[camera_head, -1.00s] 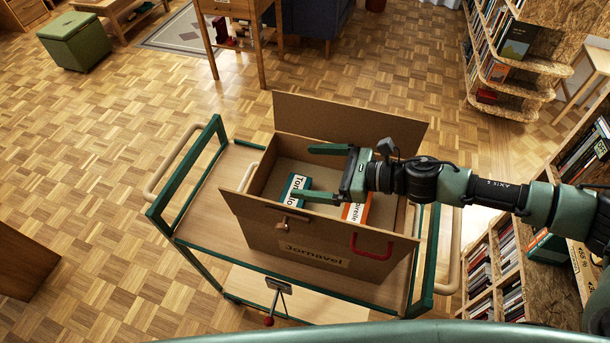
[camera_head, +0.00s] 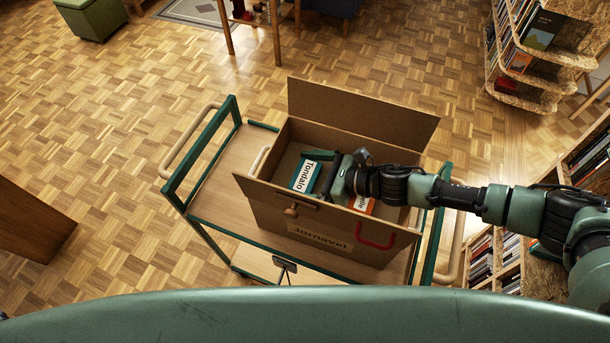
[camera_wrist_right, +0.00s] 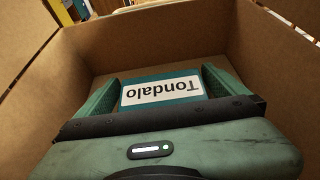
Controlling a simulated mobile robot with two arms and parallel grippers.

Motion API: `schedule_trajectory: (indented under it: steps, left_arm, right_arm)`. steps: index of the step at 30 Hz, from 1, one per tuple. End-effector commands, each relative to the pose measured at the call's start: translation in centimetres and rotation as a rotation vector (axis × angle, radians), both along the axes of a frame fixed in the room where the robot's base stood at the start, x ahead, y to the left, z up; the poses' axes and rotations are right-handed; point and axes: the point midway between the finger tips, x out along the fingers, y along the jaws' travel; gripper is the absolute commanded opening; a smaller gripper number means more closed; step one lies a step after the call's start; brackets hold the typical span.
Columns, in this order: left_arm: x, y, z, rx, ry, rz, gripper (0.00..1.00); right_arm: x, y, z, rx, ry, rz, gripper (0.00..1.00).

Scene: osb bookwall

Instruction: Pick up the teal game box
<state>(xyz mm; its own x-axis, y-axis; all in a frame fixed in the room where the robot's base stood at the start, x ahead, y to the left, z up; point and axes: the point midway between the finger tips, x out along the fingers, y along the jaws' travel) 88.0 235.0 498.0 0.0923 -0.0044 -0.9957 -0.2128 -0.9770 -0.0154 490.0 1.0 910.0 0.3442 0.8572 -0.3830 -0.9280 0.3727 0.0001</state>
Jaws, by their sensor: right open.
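The teal game box (camera_head: 305,178), with a white "Tondalo" label, lies inside an open cardboard box (camera_head: 320,243). My right gripper (camera_head: 317,176) reaches down into the cardboard box from the right. It is open at the teal box. In the right wrist view the teal box (camera_wrist_right: 162,90) shows between the two spread green fingers (camera_wrist_right: 160,88), one on each side. I cannot tell whether the fingers touch it. My left gripper is not in view.
An orange and white box (camera_head: 362,204) lies in the cardboard box beside my right gripper. The cardboard walls stand close around the gripper. The cardboard box sits on a green-framed trolley (camera_head: 222,190). Bookshelves (camera_head: 515,270) stand at the right.

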Motion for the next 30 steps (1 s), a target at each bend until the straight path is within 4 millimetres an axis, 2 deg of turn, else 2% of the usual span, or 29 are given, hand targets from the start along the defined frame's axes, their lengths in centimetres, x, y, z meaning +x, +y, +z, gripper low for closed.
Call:
schedule_trajectory:
  steps: [2,6,8,16,20,26,30]
  left_arm:
    - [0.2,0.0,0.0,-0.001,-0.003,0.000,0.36]
    - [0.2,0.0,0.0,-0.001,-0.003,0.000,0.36]
    - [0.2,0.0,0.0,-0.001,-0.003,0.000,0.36]
    - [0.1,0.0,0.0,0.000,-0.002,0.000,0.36]
    - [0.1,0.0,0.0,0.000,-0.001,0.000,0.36]
    - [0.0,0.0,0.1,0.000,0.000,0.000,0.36]
    - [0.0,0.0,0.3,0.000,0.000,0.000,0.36]
  right_arm:
    - [0.0,0.0,0.0,0.000,0.000,0.000,0.97]
    - [0.0,-0.1,0.0,0.000,0.000,0.000,0.58]
    - [0.0,-0.1,0.0,0.000,0.000,0.000,0.43]
    - [0.0,-0.1,0.2,0.000,-0.001,0.000,0.43]
    - [0.0,-0.1,0.9,-0.001,-0.003,0.002,0.43]
    - [0.1,-0.1,3.9,-0.001,-0.007,0.002,0.43]
    - [0.2,-0.1,7.5,0.000,-0.009,0.003,0.43]
